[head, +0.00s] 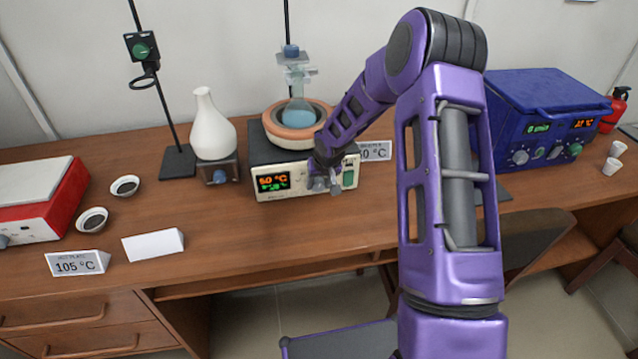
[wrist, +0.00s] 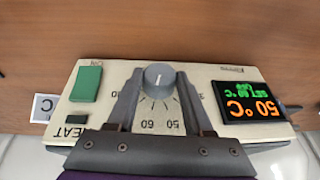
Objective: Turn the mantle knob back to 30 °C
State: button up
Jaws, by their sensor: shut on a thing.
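The heating mantle (head: 300,185) stands mid-bench as a cream-fronted box with a terracotta bowl on top holding a round flask of blue liquid (head: 298,112). Its grey knob (wrist: 159,75) has a white pointer line and sits between the two fingers of my gripper (wrist: 158,82), which are shut on it. The wrist view is turned over, with the scale numbers beside the knob. The display (wrist: 250,103) has large orange digits, looking like 50 or 60 °C, over smaller green text. In the head view my gripper (head: 325,180) covers the knob.
A green switch (wrist: 86,84) is beside the knob on the panel. A white card (head: 375,150) stands right of the mantle, partly hidden by my arm. A white flask (head: 212,130) is to its left and a blue furnace (head: 540,100) to its right.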

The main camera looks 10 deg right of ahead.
grip_shut()
